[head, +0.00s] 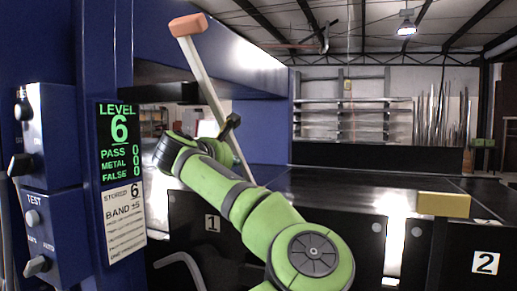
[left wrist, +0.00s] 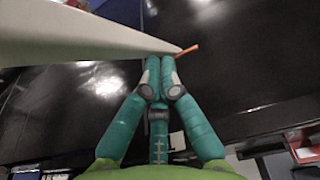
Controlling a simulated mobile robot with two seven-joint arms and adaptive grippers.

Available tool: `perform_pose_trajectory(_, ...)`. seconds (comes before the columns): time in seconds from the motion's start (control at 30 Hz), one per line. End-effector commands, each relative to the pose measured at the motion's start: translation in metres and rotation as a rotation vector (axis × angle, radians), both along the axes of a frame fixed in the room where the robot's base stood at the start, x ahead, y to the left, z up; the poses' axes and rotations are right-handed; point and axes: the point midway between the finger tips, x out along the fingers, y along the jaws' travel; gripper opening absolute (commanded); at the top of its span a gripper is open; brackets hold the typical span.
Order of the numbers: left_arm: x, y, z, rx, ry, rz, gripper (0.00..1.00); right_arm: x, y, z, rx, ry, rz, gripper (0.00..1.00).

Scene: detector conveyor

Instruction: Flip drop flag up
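The drop flag (head: 212,95) is a pale rod with an orange end block (head: 188,24). In the head view it stands steeply raised, tilted with its top to the left. My left gripper (head: 230,125) is beside the middle of the rod, small and dark in that view. In the left wrist view, the teal fingers of my left gripper (left wrist: 157,75) are together at the tips. The rod (left wrist: 75,38) runs just beyond them, with its orange end (left wrist: 187,49) past the tips. Whether the fingertips touch the rod is unclear. My right gripper is not in view.
A blue machine frame (head: 260,75) carries a green display (head: 120,142) and switch panels (head: 50,130) at left. A dark conveyor (head: 330,190) runs behind my arm. A yellow block (head: 443,204) is at right, above the plate marked 2 (head: 485,262).

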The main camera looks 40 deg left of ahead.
Motion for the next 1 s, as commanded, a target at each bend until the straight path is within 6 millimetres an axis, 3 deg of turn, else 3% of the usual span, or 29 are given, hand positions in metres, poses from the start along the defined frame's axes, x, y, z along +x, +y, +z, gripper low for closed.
perform_pose_trajectory(0.37,0.000,-0.001,0.003,-0.004,-0.008,-0.002,0.00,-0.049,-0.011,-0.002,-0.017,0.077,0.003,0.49)
perform_pose_trajectory(0.57,0.015,0.004,0.002,-0.004,-0.004,-0.003,0.00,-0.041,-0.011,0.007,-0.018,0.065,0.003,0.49)
perform_pose_trajectory(0.77,0.052,0.016,-0.005,-0.005,-0.001,-0.004,0.00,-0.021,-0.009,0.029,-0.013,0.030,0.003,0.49)
perform_pose_trajectory(1.0,0.097,0.030,-0.011,-0.003,-0.005,-0.003,0.00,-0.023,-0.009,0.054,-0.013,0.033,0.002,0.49)
